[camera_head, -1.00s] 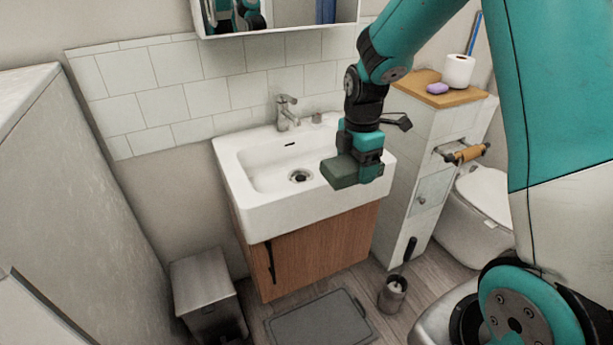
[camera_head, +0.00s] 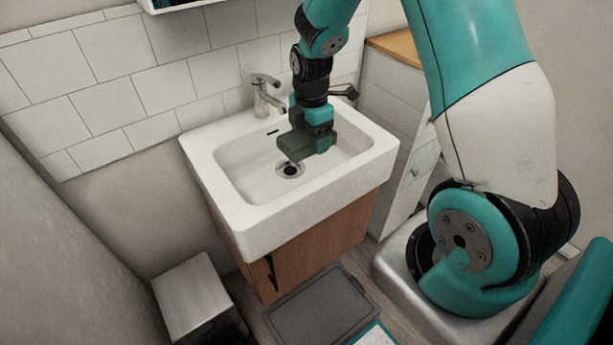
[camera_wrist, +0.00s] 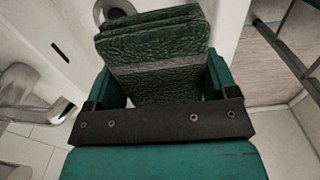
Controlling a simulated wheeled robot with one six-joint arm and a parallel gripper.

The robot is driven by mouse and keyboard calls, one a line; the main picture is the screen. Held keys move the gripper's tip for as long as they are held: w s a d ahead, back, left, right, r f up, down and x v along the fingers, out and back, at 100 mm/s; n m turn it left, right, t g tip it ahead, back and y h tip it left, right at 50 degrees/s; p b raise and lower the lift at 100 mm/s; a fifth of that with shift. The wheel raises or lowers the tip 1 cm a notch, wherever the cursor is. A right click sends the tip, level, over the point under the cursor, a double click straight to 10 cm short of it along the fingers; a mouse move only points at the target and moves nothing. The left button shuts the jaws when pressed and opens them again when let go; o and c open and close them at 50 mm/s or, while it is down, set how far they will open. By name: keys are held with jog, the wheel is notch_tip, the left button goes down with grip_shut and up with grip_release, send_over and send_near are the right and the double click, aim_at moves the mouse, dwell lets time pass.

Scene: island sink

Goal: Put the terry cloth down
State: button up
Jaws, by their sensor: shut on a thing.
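The terry cloth (camera_head: 297,146) is a dark green folded block. My gripper (camera_head: 318,142) is shut on it and holds it over the white sink (camera_head: 230,192), near the drain (camera_head: 290,170). In the wrist view the cloth (camera_wrist: 150,55) shows its textured, layered folds and a paler band, between the teal fingers of my gripper (camera_wrist: 158,85). From the head view I cannot tell exactly how high the cloth is above the basin floor.
The faucet (camera_head: 266,96) stands at the back of the sink, close to my gripper. A wooden-topped cabinet (camera_head: 396,50) is to the right. A metal bin (camera_head: 190,292) and a grey mat (camera_head: 320,310) are on the floor.

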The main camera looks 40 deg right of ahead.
notch_tip(320, 180, down, 14)
dwell(0.4)
jog(key=shift+f, duration=0.2)
jog(key=o, duration=0.7)
jog(key=shift+r, duration=0.15)
